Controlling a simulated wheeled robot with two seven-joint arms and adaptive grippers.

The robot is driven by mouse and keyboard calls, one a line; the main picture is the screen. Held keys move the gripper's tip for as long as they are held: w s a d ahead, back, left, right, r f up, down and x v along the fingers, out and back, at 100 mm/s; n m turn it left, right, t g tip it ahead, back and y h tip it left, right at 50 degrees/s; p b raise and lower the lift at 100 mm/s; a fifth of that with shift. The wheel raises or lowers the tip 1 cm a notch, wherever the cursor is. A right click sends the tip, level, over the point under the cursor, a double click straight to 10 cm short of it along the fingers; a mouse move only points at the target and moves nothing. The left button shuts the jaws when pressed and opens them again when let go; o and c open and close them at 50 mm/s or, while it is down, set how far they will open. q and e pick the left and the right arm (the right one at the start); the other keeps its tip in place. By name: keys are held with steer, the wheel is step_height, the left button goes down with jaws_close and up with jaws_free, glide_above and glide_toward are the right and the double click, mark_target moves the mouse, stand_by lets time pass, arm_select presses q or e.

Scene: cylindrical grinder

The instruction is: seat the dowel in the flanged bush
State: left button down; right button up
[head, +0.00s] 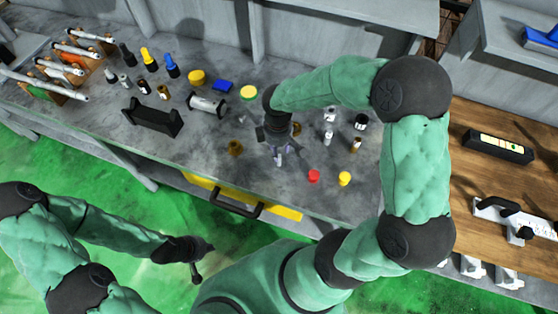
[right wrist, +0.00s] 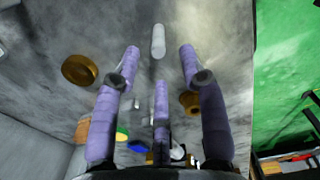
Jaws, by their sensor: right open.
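My right gripper (head: 278,157) hangs fingers-down over the grey bench. In the right wrist view its purple fingers (right wrist: 157,75) stand apart with nothing between their tips. A pale cylinder, apparently the dowel (right wrist: 158,40), shows beyond the fingertips, apart from them. I cannot pick it out in the head view. A bronze piece, apparently the flanged bush (head: 235,148), sits on the bench left of the right gripper. It also shows beside the right-hand finger in the wrist view (right wrist: 190,102). My left gripper (head: 196,273) is low over the green floor, too small to read.
A second bronze round piece (right wrist: 80,70) lies on the bench. A black cradle (head: 153,118) and a grey cylinder (head: 207,104) stand to the left. Red (head: 314,176) and yellow (head: 345,179) pieces sit near the front edge. Small bottles (head: 328,135) stand right of the gripper.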

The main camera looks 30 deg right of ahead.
mark_target(279, 156)
step_height(279, 156, down, 3)
steer(key=shift+s+d+f+b, duration=0.1)
steer(key=shift+d+f+b, duration=0.05)
steer(key=shift+b, duration=0.25)
jaws_close()
